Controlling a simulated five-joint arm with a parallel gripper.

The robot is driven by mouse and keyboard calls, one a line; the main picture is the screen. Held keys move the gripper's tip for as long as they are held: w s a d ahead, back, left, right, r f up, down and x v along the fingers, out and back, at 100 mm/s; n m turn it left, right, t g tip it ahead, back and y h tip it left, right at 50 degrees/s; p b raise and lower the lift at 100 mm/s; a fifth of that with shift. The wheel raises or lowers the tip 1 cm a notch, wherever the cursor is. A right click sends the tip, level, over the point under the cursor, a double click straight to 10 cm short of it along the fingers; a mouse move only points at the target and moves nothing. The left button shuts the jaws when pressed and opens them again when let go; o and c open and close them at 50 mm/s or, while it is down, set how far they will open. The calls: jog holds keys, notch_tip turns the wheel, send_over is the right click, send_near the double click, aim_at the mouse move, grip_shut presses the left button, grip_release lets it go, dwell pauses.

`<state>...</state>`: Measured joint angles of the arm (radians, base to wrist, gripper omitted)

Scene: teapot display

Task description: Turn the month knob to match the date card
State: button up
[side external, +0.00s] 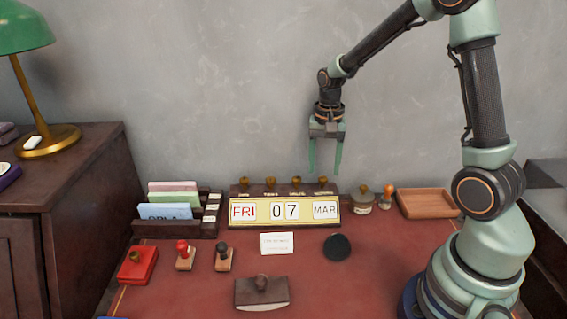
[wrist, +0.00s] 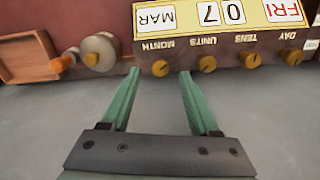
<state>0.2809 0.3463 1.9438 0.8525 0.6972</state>
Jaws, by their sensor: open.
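The desk calendar (side external: 285,226) reads FRI 07 MAR; it also shows upside down in the wrist view (wrist: 222,44). Brass knobs stand along its top, labelled DAY, TENS, UNITS and MONTH. The month knob (wrist: 160,68) is at the MAR end, also in the side view (side external: 323,182). My gripper (side external: 325,171) is open and empty, pointing down just above that knob. In the wrist view the knob appears between my fingertips (wrist: 159,73), with a gap on each side. The white date card (side external: 277,243) lies in front of the calendar; its print is too small to read.
A round jar (side external: 362,200), a small orange-handled stamp (side external: 387,198) and a wooden tray (side external: 426,202) stand right of the calendar. A card organiser (side external: 178,228) is to the left. Stamps, a red pad (side external: 138,265), a black disc (side external: 337,247) and a blotter (side external: 262,293) lie in front.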

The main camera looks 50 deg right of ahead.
aim_at(323, 182)
jog(key=shift+f, duration=1.4)
jog(key=shift+c, duration=0.4)
grip_shut()
jog(key=shift+m, duration=0.3)
jog(key=m, duration=0.4)
jog(key=shift+m, duration=0.3)
jog(key=m, duration=0.5)
jog(key=shift+r+m, duration=0.1)
jog(key=shift+m, duration=0.2)
